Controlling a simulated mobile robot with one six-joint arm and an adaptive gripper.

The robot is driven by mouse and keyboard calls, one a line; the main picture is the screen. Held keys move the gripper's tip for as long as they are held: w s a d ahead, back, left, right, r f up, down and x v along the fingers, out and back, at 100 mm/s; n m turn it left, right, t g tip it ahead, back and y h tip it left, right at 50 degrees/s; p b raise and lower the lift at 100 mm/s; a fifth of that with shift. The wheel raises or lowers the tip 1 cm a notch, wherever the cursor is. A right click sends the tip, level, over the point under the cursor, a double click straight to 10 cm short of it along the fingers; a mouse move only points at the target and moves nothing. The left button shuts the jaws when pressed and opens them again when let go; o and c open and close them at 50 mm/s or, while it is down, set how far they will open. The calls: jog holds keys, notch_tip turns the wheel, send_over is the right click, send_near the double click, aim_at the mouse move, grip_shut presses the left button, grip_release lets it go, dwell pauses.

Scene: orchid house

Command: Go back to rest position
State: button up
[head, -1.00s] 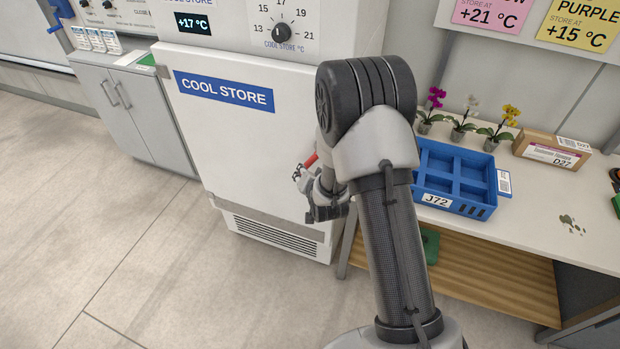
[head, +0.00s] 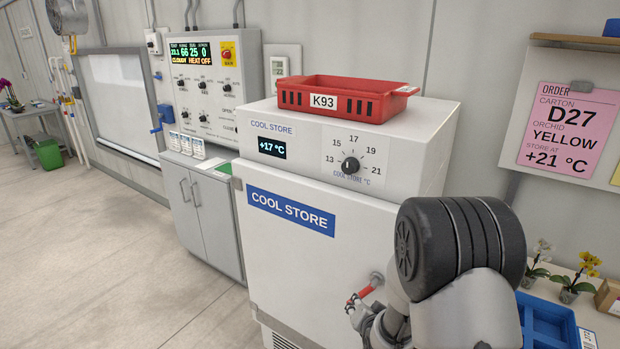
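My gripper (head: 355,312) is in front of the cool store (head: 285,270) door, at the lower middle of the head view. It is small and partly hidden behind my arm. A red-gripped door handle (head: 366,291) on a grey round mount shows right beside its fingers. I cannot tell whether the fingers touch the handle or how far they are open. The cool store door looks closed. Its display reads +17 °C and its dial (head: 350,166) points between 13 and 15.
A red crate (head: 340,98) labelled K93 stands on the cool store. At right, a blue crate (head: 538,316), potted orchids (head: 571,289) and a carton (head: 608,297) are on a bench. A grey cabinet (head: 205,215) stands left of the cool store. The floor (head: 110,240) at left is clear.

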jog(key=s+a+r+n+g, duration=0.1)
jog(key=s+r+n+g, duration=0.1)
jog(key=s+r, duration=0.6)
jog(key=s+r+n+g, duration=0.15)
jog(key=s+r, duration=0.35)
jog(key=r, duration=0.5)
jog(key=s+r+n+g, duration=0.1)
jog(key=s+r, duration=0.1)
jog(key=s, duration=0.8)
jog(key=s+a+r+n+g, duration=0.1)
jog(key=s+r+n+g, duration=0.1)
jog(key=s, duration=0.9)
jog(key=shift+s+a+r, duration=0.15)
jog(key=shift+s+r, duration=0.15)
jog(key=shift+r, duration=0.1)
jog(key=shift+n, duration=0.25)
jog(key=shift+c, duration=0.6)
